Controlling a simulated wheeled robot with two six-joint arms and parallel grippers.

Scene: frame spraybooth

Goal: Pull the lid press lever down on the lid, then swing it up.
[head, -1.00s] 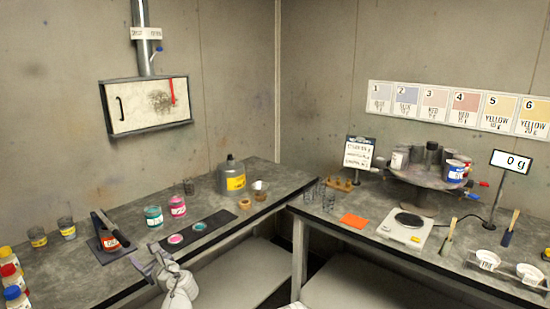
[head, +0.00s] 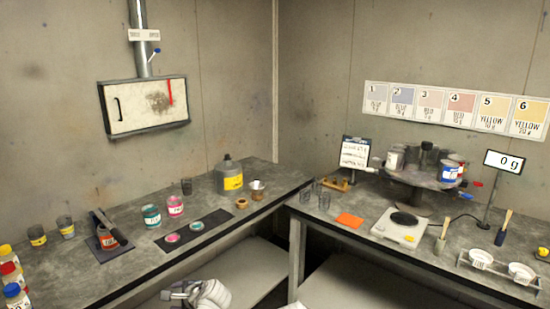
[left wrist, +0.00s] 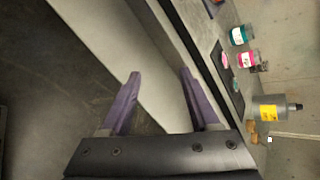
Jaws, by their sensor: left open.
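My left gripper (head: 174,292) is low in the head view, off the table's front edge, right of and apart from the press. In the left wrist view its purple fingers (left wrist: 160,74) are spread and empty. The press is not clear there. My right gripper is not in view.
Teal (head: 151,216) and pink (head: 176,206) tins stand right of the press, behind a dark mat (head: 211,223) with two lids. A grey can (head: 229,178) stands farther right. Bottles (head: 13,280) stand at the near left.

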